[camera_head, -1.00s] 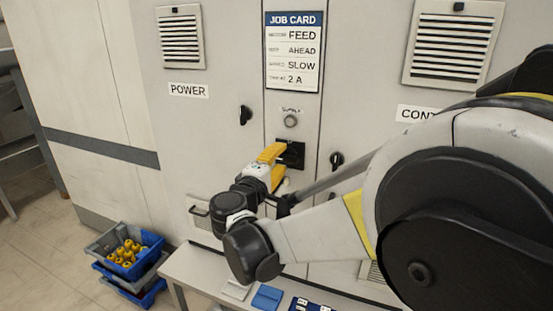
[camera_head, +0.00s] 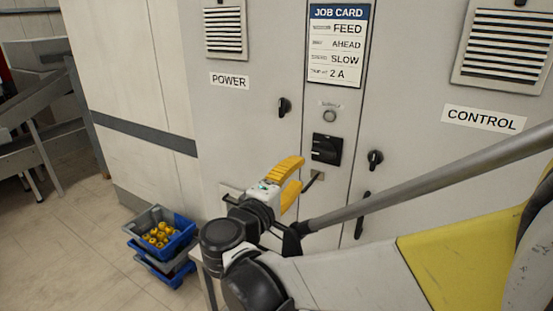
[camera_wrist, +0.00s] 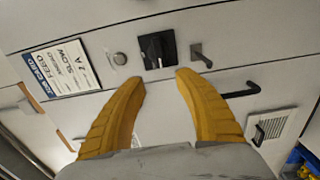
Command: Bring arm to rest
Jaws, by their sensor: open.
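My gripper (camera_head: 300,174) has yellow fingers and is in front of the cabinet (camera_head: 250,120) in the head view. In the wrist view my gripper (camera_wrist: 160,80) shows its two fingers spread apart with nothing between them. Beyond the fingertips is the black rotary switch (camera_wrist: 158,50) on the cabinet front, apart from the fingers. The same switch (camera_head: 326,149) shows in the head view below the supply lamp (camera_head: 329,116).
A job card (camera_head: 338,45) reads FEED, AHEAD, SLOW, 2 A. Black door handles (camera_head: 284,107) stick out from the cabinet. Stacked crates with yellow parts (camera_head: 190,226) stand on the floor at the left. Open floor (camera_head: 80,240) lies left of them.

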